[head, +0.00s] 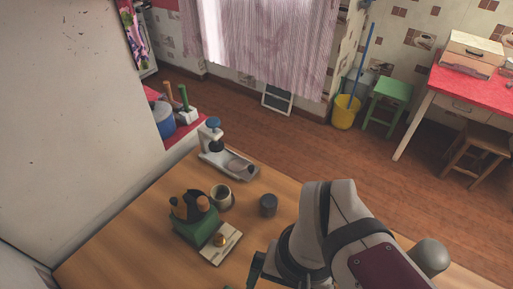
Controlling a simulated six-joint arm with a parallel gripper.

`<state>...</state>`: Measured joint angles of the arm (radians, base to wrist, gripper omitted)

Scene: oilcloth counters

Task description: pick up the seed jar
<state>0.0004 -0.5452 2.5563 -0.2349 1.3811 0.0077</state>
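Nothing in the head view is clearly marked as the seed jar. The likeliest candidate is a small dark grey round jar (268,206), upright on the wooden counter. A beige mug or pot (221,197) with a dark inside stands just left of it. My gripper (257,268) is at the bottom of the view, in front of the dark jar and apart from it. Only a dark part of the gripper shows beside my arm, so its fingers and anything between them cannot be made out.
A white device with a blue knob (213,125) stands behind the mug. A green box (194,229) with an orange and black object on top is at left, beside a cream board (229,250) bearing a small brass piece. Bare counter (130,240) lies farther left.

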